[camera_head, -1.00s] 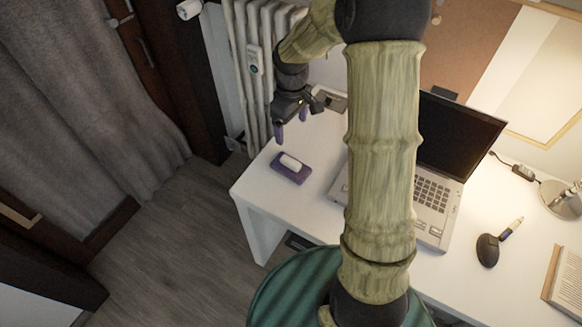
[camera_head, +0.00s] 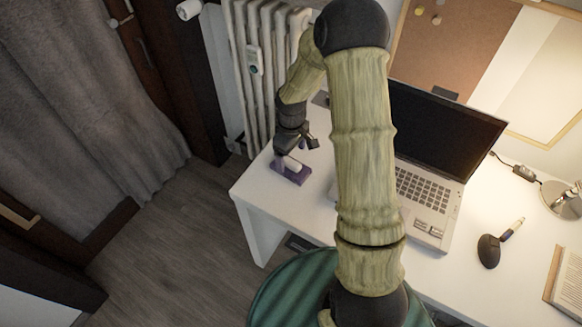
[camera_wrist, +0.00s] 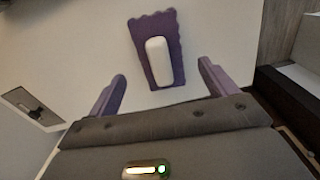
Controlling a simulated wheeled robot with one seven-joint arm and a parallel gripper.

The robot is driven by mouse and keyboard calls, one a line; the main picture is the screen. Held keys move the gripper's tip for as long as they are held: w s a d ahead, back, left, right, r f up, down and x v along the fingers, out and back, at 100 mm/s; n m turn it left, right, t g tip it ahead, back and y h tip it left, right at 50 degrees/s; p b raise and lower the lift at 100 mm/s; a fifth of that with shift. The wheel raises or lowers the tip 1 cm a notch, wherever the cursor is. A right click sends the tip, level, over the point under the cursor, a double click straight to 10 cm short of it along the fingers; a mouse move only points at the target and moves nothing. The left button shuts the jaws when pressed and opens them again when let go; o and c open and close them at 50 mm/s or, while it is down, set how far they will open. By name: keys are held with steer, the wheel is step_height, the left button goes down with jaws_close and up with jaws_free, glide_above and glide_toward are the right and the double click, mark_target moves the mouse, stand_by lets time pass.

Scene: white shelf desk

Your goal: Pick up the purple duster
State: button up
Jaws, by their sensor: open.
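The purple duster (camera_head: 291,173) lies flat on the left end of the white desk, with a white grip on its top. It also shows in the wrist view (camera_wrist: 146,38), between and beyond my two purple fingertips. My gripper (camera_head: 290,160) is open and empty, pointing down just above the duster in the head view. In the wrist view my gripper (camera_wrist: 162,82) has one finger on each side of the duster's near end, apart from it. The head view partly hides the duster's far edge behind my gripper.
The white desk (camera_head: 262,205) has its left edge close to the duster. An open laptop (camera_head: 428,190) stands to the right. A dark pen holder (camera_head: 488,250) and a lamp (camera_head: 562,200) are further right. A radiator (camera_head: 262,60) stands behind the desk.

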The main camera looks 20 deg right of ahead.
mark_target(291, 161)
step_height(291, 161, down, 5)
steer(key=shift+f, duration=0.1)
stand_by(0.4)
stand_by(0.3)
steer(key=c, duration=1.1)
